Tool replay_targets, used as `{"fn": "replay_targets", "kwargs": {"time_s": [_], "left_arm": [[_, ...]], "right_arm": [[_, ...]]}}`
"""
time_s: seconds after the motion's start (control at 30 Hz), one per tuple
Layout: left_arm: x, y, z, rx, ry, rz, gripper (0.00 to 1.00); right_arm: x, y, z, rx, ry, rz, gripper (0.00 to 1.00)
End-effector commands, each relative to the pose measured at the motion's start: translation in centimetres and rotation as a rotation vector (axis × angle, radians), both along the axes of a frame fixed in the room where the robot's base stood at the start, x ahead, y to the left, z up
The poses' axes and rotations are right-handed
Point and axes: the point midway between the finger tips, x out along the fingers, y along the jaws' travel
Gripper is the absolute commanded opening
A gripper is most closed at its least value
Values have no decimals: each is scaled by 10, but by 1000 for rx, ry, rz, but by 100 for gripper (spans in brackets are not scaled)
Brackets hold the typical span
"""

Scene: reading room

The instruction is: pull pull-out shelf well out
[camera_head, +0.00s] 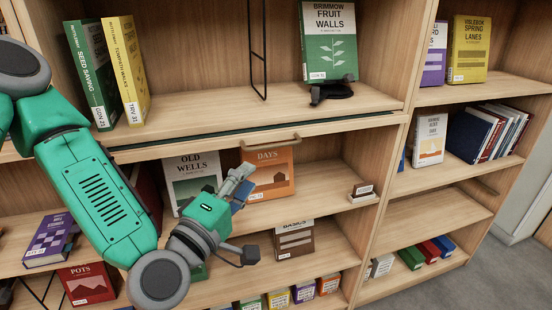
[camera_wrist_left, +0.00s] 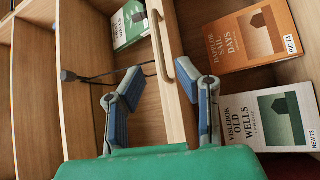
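The pull-out shelf (camera_head: 340,128) is a wooden board below the upper shelf, with a dark green strip showing along its top. It looks about flush with the bookcase front. Its tan bar handle (camera_head: 270,144) is on the front edge; the handle also shows in the left wrist view (camera_wrist_left: 184,72). My left gripper (camera_head: 243,200) is below and slightly left of the handle in the head view. In the wrist view its two blue-padded fingers (camera_wrist_left: 163,92) are spread with nothing held between them, near the handle's lower end. I cannot tell whether they touch it. My right gripper is out of view.
The green book Fruit Walls (camera_head: 330,45) stands on a dark stand above. A black wire bookend (camera_head: 258,50) stands left of it. Old Wells (camera_head: 192,178) and the orange Days book (camera_head: 275,175) stand below the pull-out shelf. Floor (camera_head: 490,265) is clear at right.

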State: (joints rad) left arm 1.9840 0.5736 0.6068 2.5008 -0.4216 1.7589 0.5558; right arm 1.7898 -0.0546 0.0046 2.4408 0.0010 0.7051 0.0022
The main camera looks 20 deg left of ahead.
Motion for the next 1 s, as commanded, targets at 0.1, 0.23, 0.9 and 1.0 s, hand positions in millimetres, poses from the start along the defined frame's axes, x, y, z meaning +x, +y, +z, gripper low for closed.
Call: {"fn": "replay_targets", "kwargs": {"time_s": [0.1,0.23,0.9,1.0], "left_arm": [[12,-2,-1,-3,-5,0,29],[42,-8,7,-2,-3,0,29],[114,-24,15,-3,2,-1,29],[114,-23,15,-3,2,-1,29]], "right_arm": [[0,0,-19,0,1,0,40],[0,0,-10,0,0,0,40],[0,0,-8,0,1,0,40],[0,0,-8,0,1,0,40]]}}
